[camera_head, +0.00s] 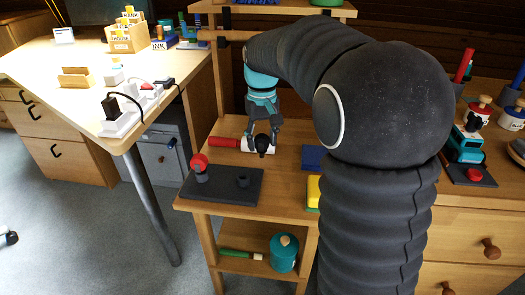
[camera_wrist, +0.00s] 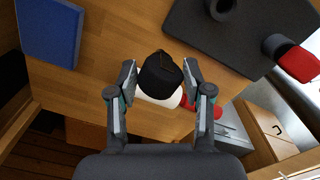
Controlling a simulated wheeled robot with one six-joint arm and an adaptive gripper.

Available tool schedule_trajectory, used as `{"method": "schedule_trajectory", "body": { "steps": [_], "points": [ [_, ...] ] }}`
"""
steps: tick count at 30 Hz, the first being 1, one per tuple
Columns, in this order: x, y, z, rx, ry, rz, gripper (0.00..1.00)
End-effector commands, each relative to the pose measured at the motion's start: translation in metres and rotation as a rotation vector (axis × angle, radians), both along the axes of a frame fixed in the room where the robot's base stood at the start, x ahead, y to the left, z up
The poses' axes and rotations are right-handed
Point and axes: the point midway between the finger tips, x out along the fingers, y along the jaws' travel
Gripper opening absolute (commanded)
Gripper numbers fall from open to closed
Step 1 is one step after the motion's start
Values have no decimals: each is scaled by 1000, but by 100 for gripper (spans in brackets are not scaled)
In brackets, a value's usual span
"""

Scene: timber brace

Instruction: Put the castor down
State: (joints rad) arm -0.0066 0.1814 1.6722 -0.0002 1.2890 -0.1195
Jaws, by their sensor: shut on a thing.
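The castor (camera_wrist: 158,76), a dark rounded piece with a thin brownish line on top, sits between the fingertips of my gripper (camera_wrist: 160,82) in the wrist view. My gripper is shut on it. In the head view, the black castor (camera_head: 262,145) shows at the end of my gripper (camera_head: 263,131), over the wooden bench top (camera_head: 290,190). A white cylinder (camera_head: 250,146) with a red handle (camera_head: 222,142) lies behind and beneath it. I cannot tell whether the castor touches that cylinder or the bench.
A dark board (camera_head: 222,190) with a short hollow post (camera_head: 243,181) and a red-headed piece (camera_head: 199,162) lies at the bench's front left. A blue block (camera_head: 313,157) and yellow block (camera_head: 314,192) are to the right. Bare wood lies between them and the board.

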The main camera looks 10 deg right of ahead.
Motion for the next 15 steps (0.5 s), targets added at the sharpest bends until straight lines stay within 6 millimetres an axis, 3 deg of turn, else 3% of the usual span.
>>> {"method": "schedule_trajectory", "body": {
  "steps": [9,15],
  "points": [
    [0,-2,-35,0,1,-3,6],
    [0,-2,-37,0,0,-3,6]
  ]
}}
